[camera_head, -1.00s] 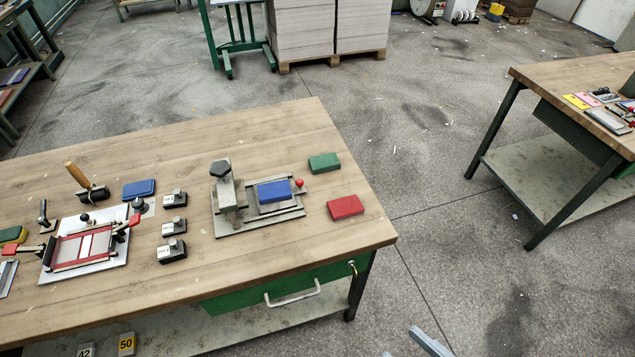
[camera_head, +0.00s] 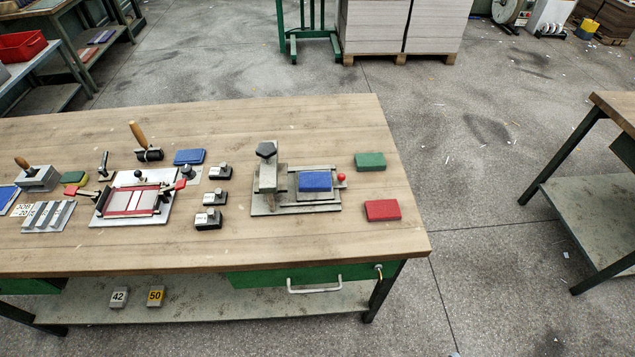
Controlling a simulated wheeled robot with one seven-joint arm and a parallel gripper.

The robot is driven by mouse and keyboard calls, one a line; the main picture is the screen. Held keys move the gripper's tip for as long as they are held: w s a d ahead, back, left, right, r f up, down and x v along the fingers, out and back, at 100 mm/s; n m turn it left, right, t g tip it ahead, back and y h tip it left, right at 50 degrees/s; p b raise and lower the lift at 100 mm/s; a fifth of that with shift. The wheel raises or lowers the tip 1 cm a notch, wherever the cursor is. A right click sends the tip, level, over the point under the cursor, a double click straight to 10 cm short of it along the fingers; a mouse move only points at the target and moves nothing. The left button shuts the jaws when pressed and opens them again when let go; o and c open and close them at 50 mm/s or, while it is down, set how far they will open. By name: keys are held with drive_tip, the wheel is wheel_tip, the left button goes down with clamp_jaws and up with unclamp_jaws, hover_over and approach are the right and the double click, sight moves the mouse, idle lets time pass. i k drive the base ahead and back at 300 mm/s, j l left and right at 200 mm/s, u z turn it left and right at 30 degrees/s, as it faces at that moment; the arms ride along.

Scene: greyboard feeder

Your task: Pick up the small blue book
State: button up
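A small blue book-like block (camera_head: 315,181) lies flat on the grey metal bed of a clamp-like fixture (camera_head: 268,207) on the workbench. A post with a dark knob stands at its left and a red ball knob at its right. A green block (camera_head: 370,161) and a red block (camera_head: 382,210) of similar size lie to the right of the fixture. A flat blue pad-like item (camera_head: 189,156) lies further left. My gripper cannot be made out; only a tiny grey sliver shows at the bottom edge.
The wooden bench (camera_head: 330,239) also holds a red-framed jig (camera_head: 133,202), several black-and-white blocks and a wooden-handled tool (camera_head: 139,135). A green drawer (camera_head: 255,281) hangs under its front. Another table (camera_head: 612,107) stands right, with open floor between.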

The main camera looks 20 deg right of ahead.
sight(308, 181)
drive_tip(key=i+l+u, duration=0.15)
drive_tip(key=l, duration=0.3)
drive_tip(key=i+l+u, duration=0.1)
drive_tip(key=l, duration=0.4)
drive_tip(key=i+l+u, duration=0.15)
drive_tip(key=l, duration=0.35)
drive_tip(key=i+l+u, duration=0.1)
drive_tip(key=l, duration=0.4)
drive_tip(key=i+l+u, duration=0.15)
drive_tip(key=l, duration=0.35)
drive_tip(key=i+l+u, duration=0.1)
drive_tip(key=l, duration=0.45)
